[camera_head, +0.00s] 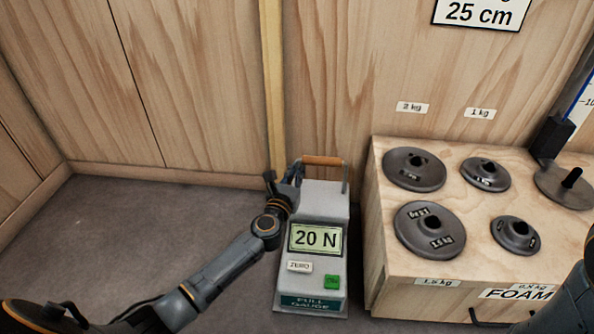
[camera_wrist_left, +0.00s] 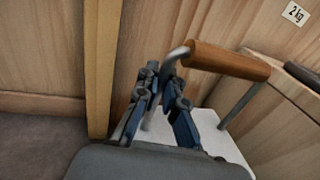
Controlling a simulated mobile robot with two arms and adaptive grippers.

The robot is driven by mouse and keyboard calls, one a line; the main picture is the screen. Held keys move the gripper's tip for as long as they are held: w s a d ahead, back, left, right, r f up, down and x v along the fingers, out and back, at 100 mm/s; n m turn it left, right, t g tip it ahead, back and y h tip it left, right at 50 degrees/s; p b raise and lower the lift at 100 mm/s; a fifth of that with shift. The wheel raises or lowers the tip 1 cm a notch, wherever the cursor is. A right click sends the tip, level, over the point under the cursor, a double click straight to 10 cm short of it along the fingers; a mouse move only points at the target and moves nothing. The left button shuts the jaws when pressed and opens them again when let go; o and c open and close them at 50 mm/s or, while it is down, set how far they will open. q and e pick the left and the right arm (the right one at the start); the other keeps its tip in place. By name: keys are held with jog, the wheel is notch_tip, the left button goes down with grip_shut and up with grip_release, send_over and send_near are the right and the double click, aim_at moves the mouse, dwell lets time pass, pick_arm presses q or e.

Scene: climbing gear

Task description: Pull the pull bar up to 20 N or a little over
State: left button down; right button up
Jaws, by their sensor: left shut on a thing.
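The pull gauge (camera_head: 318,255) is a light grey box on the floor. Its display (camera_head: 315,238) reads 20 N. The pull bar (camera_head: 322,160) has a brown wooden grip on metal side rods and stands above the gauge's top end. In the left wrist view the pull bar (camera_wrist_left: 228,60) runs to the right from a bent metal rod. My left gripper (camera_head: 292,172) is at the bar's left end. In the wrist view its fingers (camera_wrist_left: 166,88) are shut around the left metal rod, just below the bend, and not on the wooden grip. My right gripper is out of view.
A wooden block (camera_head: 390,270) with several dark weight discs stands close to the right of the gauge. ZERO (camera_head: 299,266) and green (camera_head: 332,281) buttons sit below the display. Wooden wall panels rise behind. The grey floor (camera_head: 150,230) to the left is clear apart from my arm.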

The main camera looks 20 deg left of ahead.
pick_arm(q)
jog(key=shift+a+f+b, duration=0.1)
jog(key=shift+f+b, duration=0.8)
jog(key=shift+f, duration=0.05)
jog(key=c, duration=1.4)
grip_release()
jog(key=shift+f, duration=0.1)
